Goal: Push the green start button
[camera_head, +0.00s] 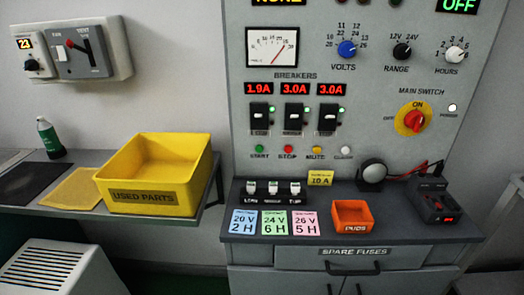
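The green start button (259,149) is a small round button at the lower left of the grey control panel (375,100), above the word START. It sits in a row with a red STOP button (288,149), a yellow MUTE button (317,149) and a pale button (346,149) whose label is hard to read. Nothing covers the green button. My gripper and arm are not in view.
Below the panel, a dark counter holds three small switches (273,187), coloured cards, an orange bin (352,216), a black round device (372,172) and a meter (437,204). A yellow USED PARTS bin (155,198) stands on the left shelf.

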